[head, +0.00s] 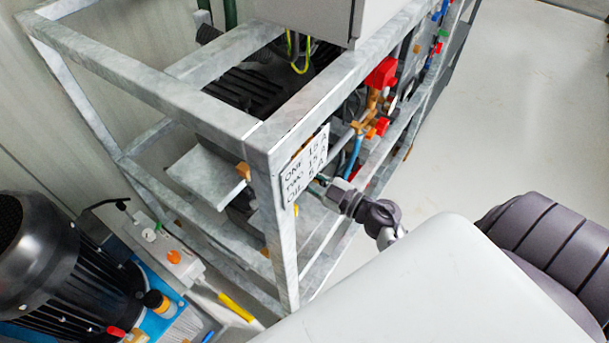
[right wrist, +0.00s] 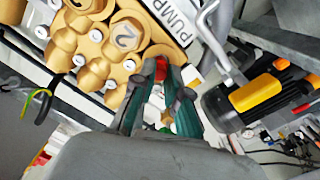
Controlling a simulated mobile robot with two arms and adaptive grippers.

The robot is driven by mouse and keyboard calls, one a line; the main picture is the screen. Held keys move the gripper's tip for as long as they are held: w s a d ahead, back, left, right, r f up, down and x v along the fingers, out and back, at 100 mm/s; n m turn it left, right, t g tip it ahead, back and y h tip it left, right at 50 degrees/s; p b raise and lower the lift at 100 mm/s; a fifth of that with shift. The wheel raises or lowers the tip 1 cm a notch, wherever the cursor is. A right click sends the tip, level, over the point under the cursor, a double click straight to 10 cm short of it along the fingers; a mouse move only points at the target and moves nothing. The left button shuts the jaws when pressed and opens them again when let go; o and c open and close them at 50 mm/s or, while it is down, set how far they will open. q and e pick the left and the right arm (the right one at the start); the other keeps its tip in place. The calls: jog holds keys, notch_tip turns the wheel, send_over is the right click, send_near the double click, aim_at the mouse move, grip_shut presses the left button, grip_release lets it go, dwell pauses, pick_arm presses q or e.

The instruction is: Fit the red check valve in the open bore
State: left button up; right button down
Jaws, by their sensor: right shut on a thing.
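In the right wrist view, my right gripper (right wrist: 162,70) has its teal fingers closed around a small red thing (right wrist: 161,64), which appears to be the red check valve. Only a bit of it shows between the fingertips. The fingertips are at the lower edge of the brass pump block (right wrist: 110,70), near the round face marked 2 (right wrist: 125,36). I cannot tell whether the valve touches the block, and I cannot make out the open bore. In the head view my right wrist reaches behind the frame's front post, which hides most of the gripper. My left gripper is not in view.
In the head view a grey metal frame (head: 284,240) with a handwritten label (head: 305,165) stands close to my right wrist. A black motor (head: 55,265) is at the lower left. In the wrist view a motor with a yellow cover (right wrist: 256,93) sits right of the fingers, below a bent grey pipe (right wrist: 218,45).

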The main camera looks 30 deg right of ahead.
pick_arm(q)
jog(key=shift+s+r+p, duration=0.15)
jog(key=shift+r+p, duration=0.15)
jog(key=shift+p, duration=0.05)
pick_arm(e)
jog(key=shift+x, duration=0.95)
dwell(0.4)
jog(key=c, duration=1.1)
grip_release()
jog(key=shift+s, duration=0.1)
jog(key=v, duration=0.8)
